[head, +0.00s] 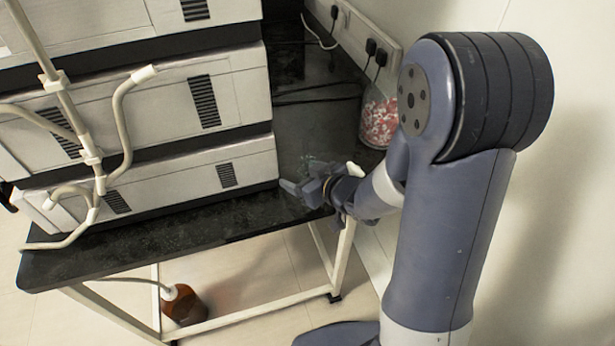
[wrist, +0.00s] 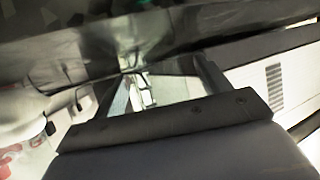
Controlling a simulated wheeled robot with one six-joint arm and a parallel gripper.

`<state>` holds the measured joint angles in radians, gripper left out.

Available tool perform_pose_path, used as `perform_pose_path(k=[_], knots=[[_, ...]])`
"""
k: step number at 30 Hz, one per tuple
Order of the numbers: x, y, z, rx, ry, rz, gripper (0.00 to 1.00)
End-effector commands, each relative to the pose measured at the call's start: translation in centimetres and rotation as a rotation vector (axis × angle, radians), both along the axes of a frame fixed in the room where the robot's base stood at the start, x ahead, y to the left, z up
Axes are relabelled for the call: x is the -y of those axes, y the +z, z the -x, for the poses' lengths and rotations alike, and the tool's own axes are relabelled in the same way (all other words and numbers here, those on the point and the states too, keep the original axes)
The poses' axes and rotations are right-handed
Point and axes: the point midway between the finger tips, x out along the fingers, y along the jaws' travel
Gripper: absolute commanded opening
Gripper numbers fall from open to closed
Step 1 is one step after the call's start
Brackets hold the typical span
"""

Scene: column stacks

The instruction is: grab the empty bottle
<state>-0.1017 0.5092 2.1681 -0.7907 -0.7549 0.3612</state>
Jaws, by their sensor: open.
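A faint clear, greenish glassy shape (head: 320,166) shows on the dark bench top just behind my gripper (head: 300,186); it may be the empty bottle, but its outline is too faint to tell. My gripper is low over the front right of the bench, beside the lowest white unit. In the wrist view my gripper (wrist: 160,80) has its two fingers apart, with a pale, bright patch between them and nothing clearly held. A dark, partly see-through surface with green glints fills the top of that view, and I cannot tell whether it is bottle or bench.
Stacked white units (head: 190,100) fill the bench's left, with pale tubing (head: 125,120) in front. A jar of pink and white pieces (head: 378,118) stands behind my arm, near wall sockets (head: 355,35) and cables. A brown bottle with a tube (head: 184,305) stands below the bench (head: 150,245).

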Motion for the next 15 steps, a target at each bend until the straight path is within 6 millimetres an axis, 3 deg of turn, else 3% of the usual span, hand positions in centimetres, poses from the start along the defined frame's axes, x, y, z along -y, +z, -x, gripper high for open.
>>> perform_pose_path(k=[6, 15], knots=[[-0.01, 0.00, -0.03, 0.000, 0.000, 0.000, 0.71], [0.00, 0.00, -0.02, 0.000, -0.001, 0.000, 0.46]])
